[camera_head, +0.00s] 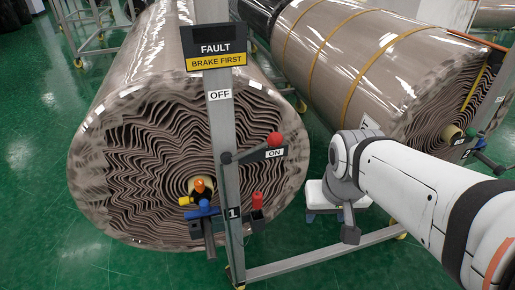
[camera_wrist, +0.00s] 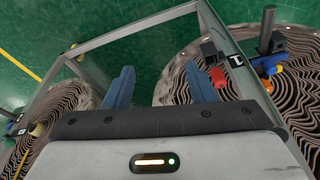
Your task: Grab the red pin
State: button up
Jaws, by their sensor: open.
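The red pin (camera_head: 257,200) stands upright in a small dark block on the right side of the grey post (camera_head: 230,150), below the ON lever. In the wrist view the red pin (camera_wrist: 217,78) shows just right of the right fingertip, beside the dark block (camera_wrist: 208,50).
A red ball knob (camera_head: 275,139) tops the ON lever. A blue part (camera_head: 203,209) and an orange-tipped part (camera_head: 199,186) sit left of the post, before the large wrapped roll (camera_head: 115,160). A second roll (camera_head: 350,60) lies behind my arm. A grey frame bar (camera_head: 330,253) runs low.

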aim_at(257, 194)
jog(key=shift+t, duration=0.5)
jog(key=w+a+f+b, duration=0.1)
jog(key=w+a+f, duration=0.1)
jog(key=w, duration=0.1)
jog(key=w+a+f+b, duration=0.2)
jog(key=w, duration=0.1)
jog(key=w+a+f+b, duration=0.1)
jog(key=w+a+f, duration=0.1)
jog(key=w, duration=0.1)
jog(key=shift+w+a, duration=0.35)
jog(key=shift+w, duration=0.05)
jog(key=shift+n+t, duration=0.4)
jog(key=shift+t, duration=0.1)
jog(key=w+a+f+b, duration=0.1)
jog(key=w+a+f, duration=0.1)
jog(key=w+f, duration=0.1)
jog(key=w+a+f+b, duration=0.1)
jog(key=w+a+f, duration=0.1)
jog(key=a+f, duration=0.1)
jog(key=w+a+f+b, duration=0.1)
jog(key=w+a+f, duration=0.1)
jog(key=w+f, duration=0.1)
jog(key=shift+w+a+f, duration=0.25)
jog(key=shift+w+f, duration=0.1)
jog(key=shift+f, duration=0.4)
jog(key=shift+c, duration=0.4)
jog(key=c, duration=1)
jog(key=shift+r, duration=0.1)
